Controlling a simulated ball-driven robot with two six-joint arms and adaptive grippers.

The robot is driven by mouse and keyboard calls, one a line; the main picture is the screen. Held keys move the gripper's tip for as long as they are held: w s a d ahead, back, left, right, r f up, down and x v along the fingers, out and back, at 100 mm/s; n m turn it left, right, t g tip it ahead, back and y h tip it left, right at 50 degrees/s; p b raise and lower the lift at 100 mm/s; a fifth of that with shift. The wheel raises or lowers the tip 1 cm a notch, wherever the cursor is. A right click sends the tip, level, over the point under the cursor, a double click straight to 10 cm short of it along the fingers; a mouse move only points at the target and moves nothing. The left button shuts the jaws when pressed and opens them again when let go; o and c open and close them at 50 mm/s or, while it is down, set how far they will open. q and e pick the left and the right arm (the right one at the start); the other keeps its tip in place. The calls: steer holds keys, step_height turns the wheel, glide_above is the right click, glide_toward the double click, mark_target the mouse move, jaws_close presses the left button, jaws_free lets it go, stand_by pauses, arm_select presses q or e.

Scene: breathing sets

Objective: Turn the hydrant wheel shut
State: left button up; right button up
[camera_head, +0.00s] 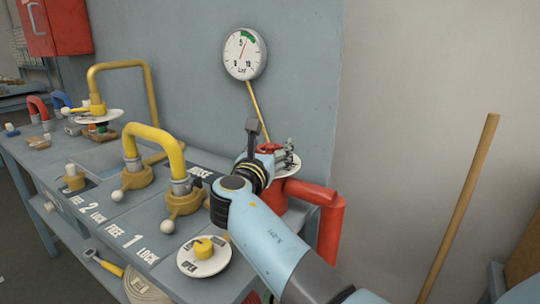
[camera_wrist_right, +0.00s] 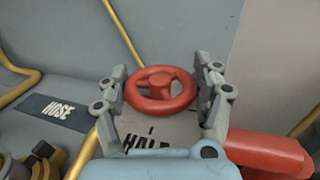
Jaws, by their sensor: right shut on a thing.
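The red hydrant wheel (camera_head: 268,148) sits on top of the red hydrant pipe at the right end of the bench. In the right wrist view the wheel (camera_wrist_right: 161,89) shows as a round rim with a hub and spokes. My right gripper (camera_wrist_right: 160,84) has one finger on each side of the rim and is shut on the wheel. In the head view my right gripper (camera_head: 270,144) reaches the wheel from the front, and my wrist hides part of the hydrant. My left gripper is in neither view.
A round gauge (camera_head: 245,54) hangs on the wall above. A red pipe (camera_head: 331,229) bends down at the bench's right end. A wooden pole (camera_head: 458,208) leans at right.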

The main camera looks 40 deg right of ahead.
steer(key=shift+m+g+h+b, duration=0.3)
steer(key=shift+m+g+h, duration=0.2)
steer(key=shift+g, duration=0.2)
steer(key=o, duration=1.2)
